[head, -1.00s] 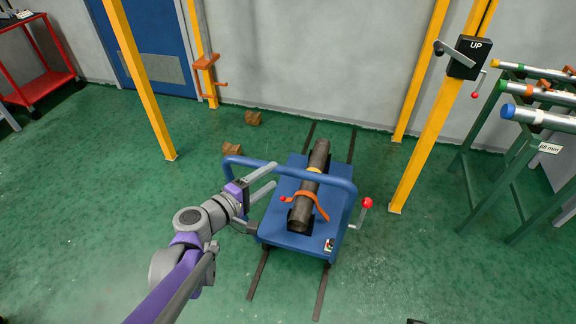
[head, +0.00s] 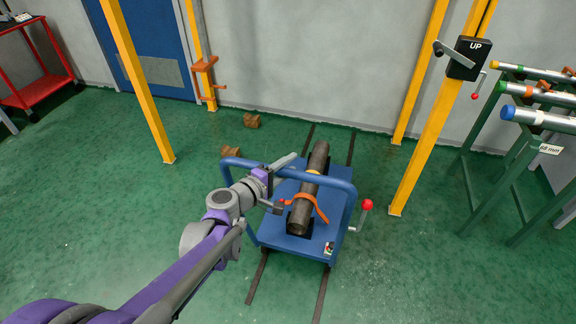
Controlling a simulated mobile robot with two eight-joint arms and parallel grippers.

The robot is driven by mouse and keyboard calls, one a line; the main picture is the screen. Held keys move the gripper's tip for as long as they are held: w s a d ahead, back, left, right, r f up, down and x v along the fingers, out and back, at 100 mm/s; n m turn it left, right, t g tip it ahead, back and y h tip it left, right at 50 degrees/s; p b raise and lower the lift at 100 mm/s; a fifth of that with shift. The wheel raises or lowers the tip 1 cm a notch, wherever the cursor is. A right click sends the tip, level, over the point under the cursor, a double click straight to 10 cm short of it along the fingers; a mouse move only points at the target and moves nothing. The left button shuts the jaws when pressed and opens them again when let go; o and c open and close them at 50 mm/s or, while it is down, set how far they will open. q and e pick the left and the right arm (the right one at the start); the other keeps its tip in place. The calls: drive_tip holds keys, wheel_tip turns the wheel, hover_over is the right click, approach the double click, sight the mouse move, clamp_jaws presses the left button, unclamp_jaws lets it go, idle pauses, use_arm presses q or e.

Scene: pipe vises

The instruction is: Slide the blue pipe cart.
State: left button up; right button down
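The blue pipe cart (head: 290,243) stands on two dark floor rails, with a raised blue tube handle (head: 335,180) across it. A dark pipe (head: 299,215) lies lengthwise on the cart under an orange strap (head: 318,205). My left gripper (head: 287,163) is at the left part of the handle. One grey finger shows, reaching just past the tube. The other finger is not clearly seen, so I cannot tell whether the gripper is closed on the tube. My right gripper is not in view.
A red-knobbed crank (head: 367,205) sticks out at the cart's right. Yellow posts (head: 419,150) stand on both sides. A green pipe rack (head: 490,205) is at the right. Two brown blocks (head: 231,152) lie left of the rails.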

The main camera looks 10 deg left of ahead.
use_arm(q)
clamp_jaws()
idle(1.1)
